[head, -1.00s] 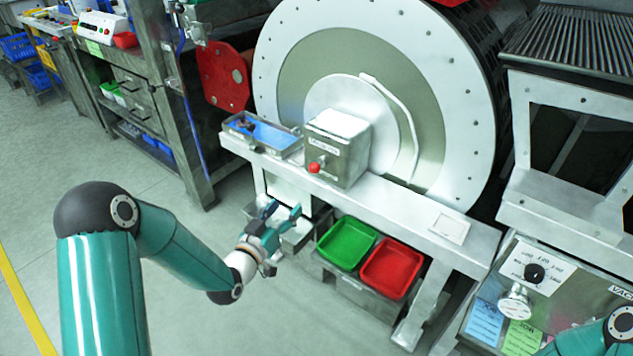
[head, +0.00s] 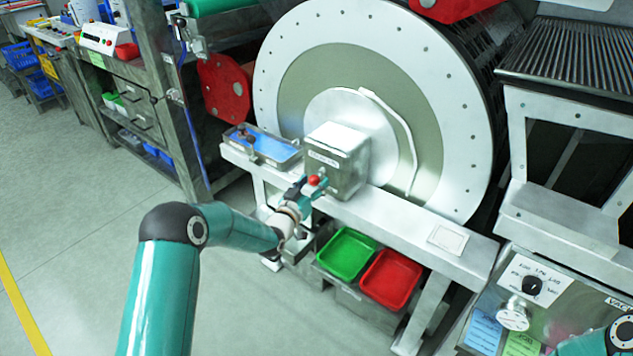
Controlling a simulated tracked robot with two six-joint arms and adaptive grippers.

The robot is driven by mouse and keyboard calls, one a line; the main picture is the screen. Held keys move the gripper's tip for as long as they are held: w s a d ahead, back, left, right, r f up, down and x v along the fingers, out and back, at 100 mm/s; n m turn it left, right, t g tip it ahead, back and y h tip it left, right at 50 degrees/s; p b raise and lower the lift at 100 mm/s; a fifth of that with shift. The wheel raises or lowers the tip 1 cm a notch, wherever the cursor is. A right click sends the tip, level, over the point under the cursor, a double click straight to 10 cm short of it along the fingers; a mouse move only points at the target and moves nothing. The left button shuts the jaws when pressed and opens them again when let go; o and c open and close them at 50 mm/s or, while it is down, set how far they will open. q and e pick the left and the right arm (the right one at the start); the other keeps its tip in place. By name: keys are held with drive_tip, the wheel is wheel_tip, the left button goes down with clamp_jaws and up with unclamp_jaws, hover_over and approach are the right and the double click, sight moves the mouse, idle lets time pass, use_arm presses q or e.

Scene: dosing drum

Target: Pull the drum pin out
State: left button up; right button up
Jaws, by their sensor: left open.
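The drum pin shows as a red knob (head: 314,181) on the front of a grey metal box (head: 345,175), which stands on the white ledge before the large round drum (head: 285,75). My left gripper (head: 311,188) is at the knob, its fingers open on either side of it or just in front of it; I cannot tell whether they touch it. The pin's shaft is hidden. Of my right arm only a part (head: 618,335) shows at the lower right edge; its gripper is out of view.
A blue-lined tray (head: 270,148) with a small dark object stands on the ledge left of the box. A green bin (head: 346,253) and a red bin (head: 391,278) sit below the ledge. A panel with a black dial (head: 532,285) is at the right. The floor at left is clear.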

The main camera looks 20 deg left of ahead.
use_arm(q)
drive_tip(key=shift+w, duration=0.45)
clamp_jaws()
